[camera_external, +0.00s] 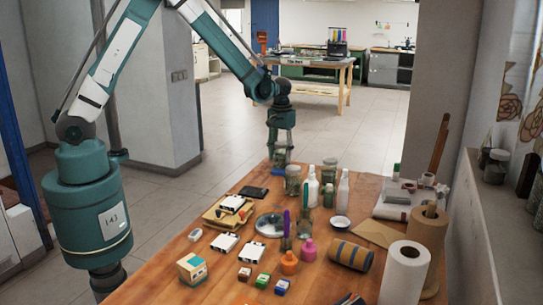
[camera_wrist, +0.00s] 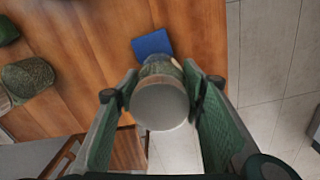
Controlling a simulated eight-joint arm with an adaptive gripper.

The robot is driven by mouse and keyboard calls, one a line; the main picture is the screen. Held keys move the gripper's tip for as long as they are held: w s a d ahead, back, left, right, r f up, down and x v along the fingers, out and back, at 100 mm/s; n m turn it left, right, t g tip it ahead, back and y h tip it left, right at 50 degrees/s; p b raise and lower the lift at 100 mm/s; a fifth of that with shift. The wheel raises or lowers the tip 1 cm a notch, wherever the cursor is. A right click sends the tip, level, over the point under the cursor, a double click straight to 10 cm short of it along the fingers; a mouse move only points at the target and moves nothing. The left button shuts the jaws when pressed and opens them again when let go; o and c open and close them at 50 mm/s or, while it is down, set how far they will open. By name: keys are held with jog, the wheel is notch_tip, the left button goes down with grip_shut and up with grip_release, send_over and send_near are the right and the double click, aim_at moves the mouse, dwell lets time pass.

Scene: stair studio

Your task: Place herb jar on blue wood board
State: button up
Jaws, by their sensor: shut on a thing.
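My gripper (camera_wrist: 160,88) is shut on the herb jar (camera_wrist: 160,107), with one finger on each side of it. In the wrist view the jar shows mostly its round pale lid, with some of its glass body beyond. In the external view my gripper (camera_external: 282,145) points down at the far end of the table, and the jar is hard to make out there. The blue wood board (camera_wrist: 152,44) lies on the table just beyond the jar in the wrist view, partly covered by it. In the external view a small blue patch of the board (camera_external: 284,169) shows below my gripper.
Other green-filled jars (camera_external: 292,180) (camera_wrist: 28,78) and white bottles (camera_external: 313,186) stand near the board. A black wallet-like item (camera_external: 254,192) lies to the left. The wooden table (camera_wrist: 95,50) is bare around the board, and its edge is close by.

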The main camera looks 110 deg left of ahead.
aim_at(281, 143)
jog(key=shift+f, duration=0.15)
jog(key=o, duration=1)
jog(key=shift+r+p, duration=0.4)
jog(key=shift+r, duration=2.5)
